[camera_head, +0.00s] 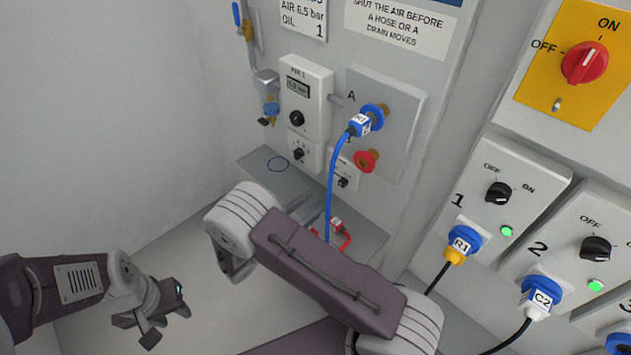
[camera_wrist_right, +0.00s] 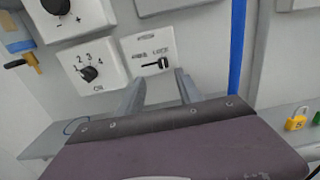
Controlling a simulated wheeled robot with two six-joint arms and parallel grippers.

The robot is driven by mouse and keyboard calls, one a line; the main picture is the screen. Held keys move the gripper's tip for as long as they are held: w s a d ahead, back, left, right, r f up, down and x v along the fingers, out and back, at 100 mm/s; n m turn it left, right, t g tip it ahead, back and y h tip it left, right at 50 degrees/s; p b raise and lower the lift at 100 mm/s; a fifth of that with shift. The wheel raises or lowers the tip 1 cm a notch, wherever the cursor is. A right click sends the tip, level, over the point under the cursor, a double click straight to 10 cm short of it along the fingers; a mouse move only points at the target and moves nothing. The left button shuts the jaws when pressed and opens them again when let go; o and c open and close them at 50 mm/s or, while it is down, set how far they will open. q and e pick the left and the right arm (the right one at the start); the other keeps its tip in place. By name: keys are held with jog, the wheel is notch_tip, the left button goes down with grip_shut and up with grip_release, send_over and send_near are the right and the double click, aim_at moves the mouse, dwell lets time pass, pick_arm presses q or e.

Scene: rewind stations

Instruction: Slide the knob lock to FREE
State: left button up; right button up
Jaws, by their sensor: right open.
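The knob lock is a small white plate marked FREE on the left and LOCK on the right, with a black slider (camera_wrist_right: 157,63) in a slot. The slider's knob stands toward the LOCK side. In the head view the plate (camera_head: 343,178) is on the wall below the blue hose fitting, partly behind the hose. My right gripper (camera_wrist_right: 160,80) is open and empty, its two fingers apart just below the plate in the wrist view. In the head view my right arm hides most of that gripper. My left gripper (camera_head: 148,322) hangs low at the left, away from the panel.
The oil dial (camera_wrist_right: 88,73) sits left of the plate. A blue hose (camera_head: 330,195) hangs close to its right. A shelf (camera_head: 262,165) runs below, with a yellow padlock (camera_wrist_right: 297,121) on it. Switch boxes (camera_head: 500,190) with plugs stand at the right.

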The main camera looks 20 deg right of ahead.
aim_at(340, 184)
jog(key=x, duration=0.9)
jog(key=shift+s+d+r, duration=0.15)
jog(key=shift+s+d, duration=0.1)
grip_shut()
dwell(1.0)
